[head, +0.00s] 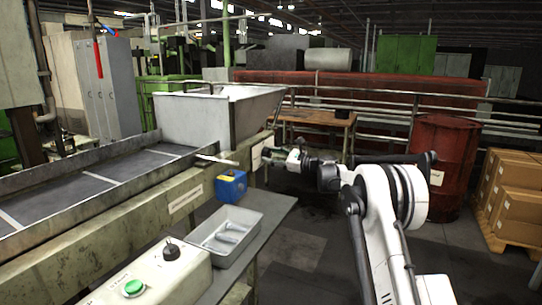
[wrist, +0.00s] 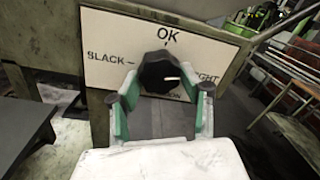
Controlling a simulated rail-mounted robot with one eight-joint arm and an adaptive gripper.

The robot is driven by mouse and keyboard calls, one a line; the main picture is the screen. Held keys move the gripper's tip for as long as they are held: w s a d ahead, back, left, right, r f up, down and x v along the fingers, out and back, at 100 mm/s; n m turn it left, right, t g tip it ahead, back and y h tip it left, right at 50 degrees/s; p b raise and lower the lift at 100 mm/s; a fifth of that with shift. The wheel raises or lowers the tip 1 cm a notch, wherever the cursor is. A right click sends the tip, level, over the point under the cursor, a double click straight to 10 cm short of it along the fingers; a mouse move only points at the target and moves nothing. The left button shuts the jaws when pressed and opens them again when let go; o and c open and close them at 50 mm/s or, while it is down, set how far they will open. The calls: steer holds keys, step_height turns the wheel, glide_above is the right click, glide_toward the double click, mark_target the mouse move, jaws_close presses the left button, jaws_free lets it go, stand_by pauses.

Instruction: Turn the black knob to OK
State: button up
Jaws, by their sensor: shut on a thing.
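The black knob (wrist: 156,70) sits on a white label plate (wrist: 108,54) in the wrist view. The plate reads OK at the top, SLACK at the left and a partly hidden word ending in "GHT" at the right. The knob's white mark is on its right side and points right, toward that word, not up at OK. My gripper (wrist: 158,84) has its green-lined fingers on either side of the knob and is shut on it. In the head view my gripper (head: 293,157) is at the end of the machine, by the plate; the knob cannot be made out there.
A grey metal tray (head: 256,223) with metal parts and a blue box (head: 231,186) are beside the long conveyor. A control box (head: 150,280) with a green button is at the front left. A red barrel (head: 446,165) and cartons (head: 513,190) stand right of my arm.

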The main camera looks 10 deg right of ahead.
steer(key=n+p, duration=0.1)
steer(key=n, duration=0.6)
steer(key=shift+w+n, duration=0.1)
steer(key=shift+n, duration=0.2)
steer(key=n, duration=0.4)
steer(key=shift+d+y+p, duration=0.1)
steer(key=shift+y+p, duration=0.3)
steer(key=shift+r+n+g, duration=0.15)
steer(key=shift+n+g, duration=0.15)
steer(key=shift+n, duration=2)
steer(key=o, duration=1.1)
steer(key=shift+o, duration=0.2)
steer(key=shift+d, duration=0.1)
steer(key=v, duration=1.1)
steer(key=shift+s+d+f, duration=0.2)
steer(key=shift+d+f, duration=0.05)
steer(key=shift+d, duration=0.1)
